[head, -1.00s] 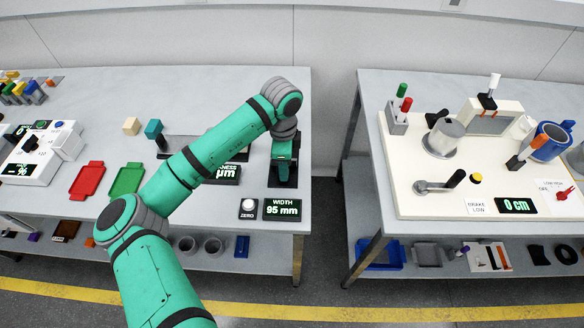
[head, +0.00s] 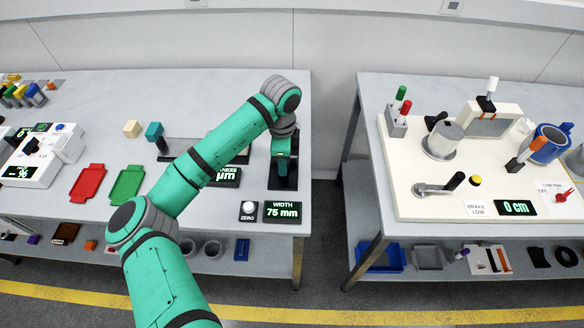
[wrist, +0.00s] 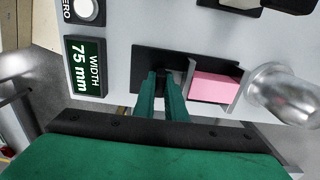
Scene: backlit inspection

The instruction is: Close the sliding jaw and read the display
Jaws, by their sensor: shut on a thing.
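The caliper has a black base (wrist: 150,58) in the wrist view. A pink block (wrist: 214,88) sits on it between two upright grey plates. The left plate (wrist: 187,78) is the sliding jaw, beside my gripper; I cannot tell whether it touches the block. My gripper (wrist: 163,82) is shut on the sliding jaw's dark grip, which its fingers partly hide. In the head view my gripper (head: 283,156) is over the black base at the left table's right end, and the block is hidden. The display (head: 283,212) reads "WIDTH 75 mm"; it also shows in the wrist view (wrist: 86,67).
A ZERO button (head: 248,208) stands left of the display. A metal cylinder (wrist: 285,93) is right of the caliper in the wrist view. Red (head: 88,183) and green (head: 127,184) trays lie further left. A gap separates this table from the right one.

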